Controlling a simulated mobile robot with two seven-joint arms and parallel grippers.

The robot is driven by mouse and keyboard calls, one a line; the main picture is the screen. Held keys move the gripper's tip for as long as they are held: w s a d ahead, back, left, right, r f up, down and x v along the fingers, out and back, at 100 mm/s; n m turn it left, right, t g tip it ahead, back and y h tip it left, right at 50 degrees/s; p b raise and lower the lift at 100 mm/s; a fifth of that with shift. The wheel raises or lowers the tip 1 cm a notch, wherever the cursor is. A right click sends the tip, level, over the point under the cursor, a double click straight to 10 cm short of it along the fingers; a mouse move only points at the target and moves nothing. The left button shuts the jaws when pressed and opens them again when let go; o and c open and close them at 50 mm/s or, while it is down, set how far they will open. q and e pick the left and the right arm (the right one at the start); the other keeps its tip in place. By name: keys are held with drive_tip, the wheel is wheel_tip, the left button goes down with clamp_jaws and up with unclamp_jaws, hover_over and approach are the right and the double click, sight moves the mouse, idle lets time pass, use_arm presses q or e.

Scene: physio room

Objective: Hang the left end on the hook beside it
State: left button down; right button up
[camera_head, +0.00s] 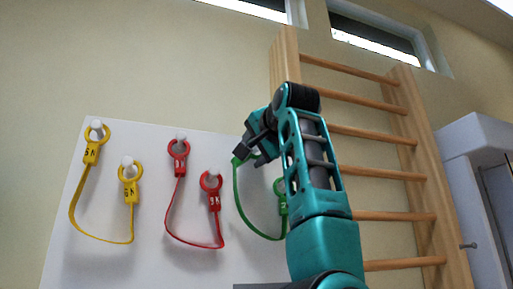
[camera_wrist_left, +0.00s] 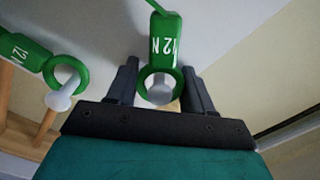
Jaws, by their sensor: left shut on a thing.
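The green band (camera_head: 245,220) hangs in a loop at the right of the white board, partly behind my left arm. My left gripper (camera_head: 250,153) is shut on its left end, a green ring with a "12 N" tag (camera_wrist_left: 163,35), at the board. In the left wrist view the pale round end of a hook (camera_wrist_left: 160,92) shows within the held ring; I cannot tell whether the ring is around it or in front of it. The band's right end (camera_head: 281,197) also shows in the wrist view (camera_wrist_left: 72,66), its ring around a white hook (camera_wrist_left: 59,101). My right gripper is out of view.
A yellow band (camera_head: 103,238) and a red band (camera_head: 194,243) hang by both ends on the white board (camera_head: 146,158), left of my gripper. Wooden wall bars (camera_head: 372,132) stand close on the right, with a white cabinet (camera_head: 470,150) beyond.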

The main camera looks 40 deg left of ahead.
use_arm(q)
drive_tip(key=shift+a+f, duration=0.2)
drive_tip(key=shift+f, duration=0.35)
drive_tip(key=shift+c, duration=1.8)
unclamp_jaws()
